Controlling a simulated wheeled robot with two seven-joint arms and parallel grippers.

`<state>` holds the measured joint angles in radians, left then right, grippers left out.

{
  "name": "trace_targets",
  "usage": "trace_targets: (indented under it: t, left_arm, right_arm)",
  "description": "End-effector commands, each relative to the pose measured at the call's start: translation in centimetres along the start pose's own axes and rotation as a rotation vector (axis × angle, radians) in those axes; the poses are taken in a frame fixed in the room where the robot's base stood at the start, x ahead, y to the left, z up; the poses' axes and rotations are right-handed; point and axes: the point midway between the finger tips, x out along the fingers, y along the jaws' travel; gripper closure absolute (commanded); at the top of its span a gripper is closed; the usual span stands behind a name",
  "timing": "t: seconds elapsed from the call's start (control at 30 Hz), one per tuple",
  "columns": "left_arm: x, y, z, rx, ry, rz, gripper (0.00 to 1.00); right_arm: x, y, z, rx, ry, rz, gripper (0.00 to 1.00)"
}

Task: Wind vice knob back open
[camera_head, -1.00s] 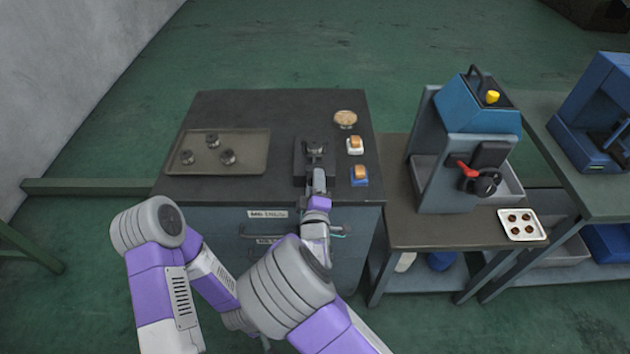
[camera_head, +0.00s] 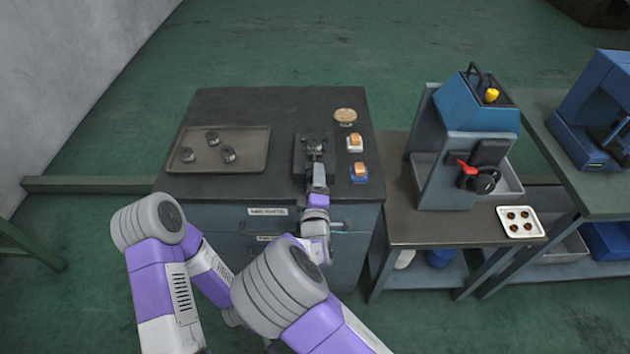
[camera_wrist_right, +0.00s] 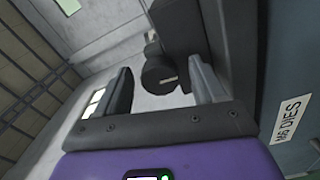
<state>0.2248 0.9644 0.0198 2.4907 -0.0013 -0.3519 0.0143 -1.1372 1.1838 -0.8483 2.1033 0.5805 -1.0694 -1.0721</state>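The vice (camera_head: 299,160) is a dark block at the front right of the grey cabinet's top. Its round dark knob (camera_wrist_right: 159,76) shows in the right wrist view, just beyond and between my fingertips. My right gripper (camera_head: 317,178) reaches the vice from the front. In the right wrist view the two fingers of my right gripper (camera_wrist_right: 160,80) stand apart with visible gaps on both sides of the knob, so it is open and empty. Whether a fingertip touches the knob I cannot tell. My left arm is folded low at the left, and its gripper is not seen.
A tray (camera_head: 255,163) with several dark round parts lies left of the vice. Two blocks with orange buttons (camera_head: 355,142) (camera_head: 359,173) and a tan round dish (camera_head: 345,115) stand to its right. A blue machine (camera_head: 462,165) and a white tray (camera_head: 537,233) are farther right.

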Motion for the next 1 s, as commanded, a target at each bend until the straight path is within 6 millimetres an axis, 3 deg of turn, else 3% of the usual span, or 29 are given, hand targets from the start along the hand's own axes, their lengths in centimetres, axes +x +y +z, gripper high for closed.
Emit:
trace_targets:
  t: [0.33, 0.7, 1.0]
  left_arm:
    - [-0.1, 0.0, 0.0, 0.0, 0.0, 0.0, 0.57]
    - [-0.6, 0.2, 0.0, 0.0, 0.0, 0.0, 0.57]
    - [-0.6, 0.2, 0.0, 0.0, 0.0, 0.0, 0.57]
  right_arm:
    - [-0.6, 0.0, -0.1, 0.001, 0.001, 0.0, 0.3]
    - [-6.2, 0.0, -0.1, -0.001, 0.002, -0.001, 0.3]
    - [-7.6, 0.0, 0.0, 0.001, 0.0, 0.0, 0.3]
